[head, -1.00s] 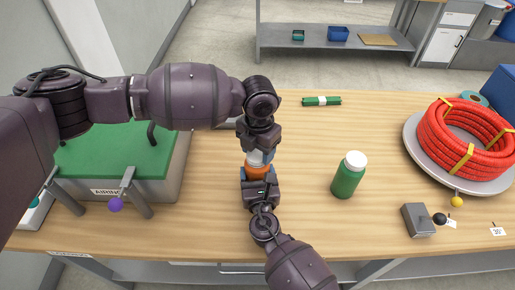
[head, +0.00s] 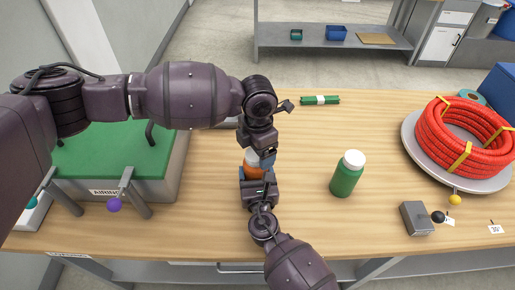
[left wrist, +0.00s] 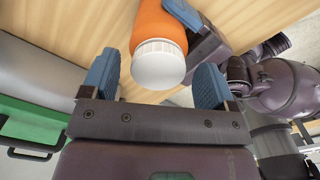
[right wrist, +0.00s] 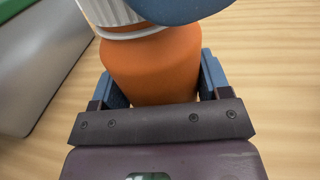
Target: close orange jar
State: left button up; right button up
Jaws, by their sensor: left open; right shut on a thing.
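The orange jar (right wrist: 155,65) stands between the blue fingers of my right gripper (right wrist: 155,85), which is shut on its body; it also shows in the head view (head: 254,171). A white ribbed lid (left wrist: 159,62) sits at the top of the jar, in line with it; whether it is fully seated I cannot tell. My left gripper (left wrist: 158,85) is open, its blue fingers apart on either side of the lid and not touching it in the left wrist view. In the head view my left gripper (head: 258,152) is directly above the jar and hides its top.
A green bottle with a white cap (head: 347,174) stands right of the jar. A red conduit coil (head: 465,138) lies on a grey disc at the right. A green-topped case (head: 110,160) is at the left.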

pick_arm(q)
jog(key=shift+r, duration=2.25)
jog(key=shift+c, duration=0.4)
